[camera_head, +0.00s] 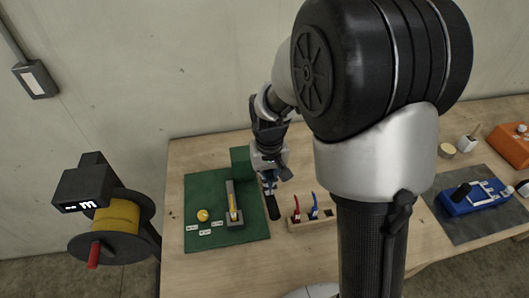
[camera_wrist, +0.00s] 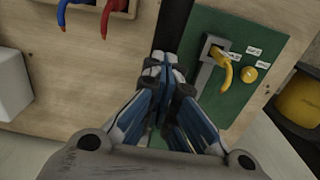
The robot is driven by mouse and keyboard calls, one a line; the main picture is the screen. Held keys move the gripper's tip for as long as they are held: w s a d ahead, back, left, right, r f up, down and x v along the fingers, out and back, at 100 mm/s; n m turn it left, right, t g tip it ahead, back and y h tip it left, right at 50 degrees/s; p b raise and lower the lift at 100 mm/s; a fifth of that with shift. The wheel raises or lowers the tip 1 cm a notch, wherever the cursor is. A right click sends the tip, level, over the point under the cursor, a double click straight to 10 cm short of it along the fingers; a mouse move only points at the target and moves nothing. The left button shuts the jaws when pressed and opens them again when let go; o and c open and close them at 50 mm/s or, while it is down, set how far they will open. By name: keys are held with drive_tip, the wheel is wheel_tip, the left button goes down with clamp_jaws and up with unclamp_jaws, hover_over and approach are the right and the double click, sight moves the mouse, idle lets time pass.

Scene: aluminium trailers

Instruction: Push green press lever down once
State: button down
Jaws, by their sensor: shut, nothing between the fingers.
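The green press (camera_head: 241,158) stands at the back of a green mat, partly hidden behind my arm. A dark bar (camera_head: 272,208), which looks like its lever's grip, sticks out toward the front at the mat's right edge. It also shows as a dark strip in the wrist view (camera_wrist: 174,24). My gripper (camera_head: 268,184) points down over the rear part of this bar, its fingers shut and empty. In the wrist view its fingertips (camera_wrist: 158,65) are close to the strip's end. I cannot tell whether they touch it.
On the mat (camera_head: 207,243) are a grey fixture with a yellow handle (camera_head: 232,204) and a yellow button (camera_head: 203,215). A wooden holder (camera_head: 303,226) with red- and blue-handled tools stands close right. A yellow spool (camera_head: 115,218) is at left.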

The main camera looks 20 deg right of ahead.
wheel_tip(320, 180, up, 14)
drive_tip(key=p, duration=1.1)
drive_tip(key=shift+s+r, duration=0.15)
drive_tip(key=shift+r, duration=0.1)
idle(0.7)
drive_tip(key=s+f+t+b, duration=0.1)
drive_tip(key=s+t+b, duration=0.3)
drive_tip(key=s+b, duration=1.1)
drive_tip(key=s, duration=0.4)
drive_tip(key=shift+s+d+n+t+b, duration=0.3)
drive_tip(key=shift+s+n+b, duration=0.1)
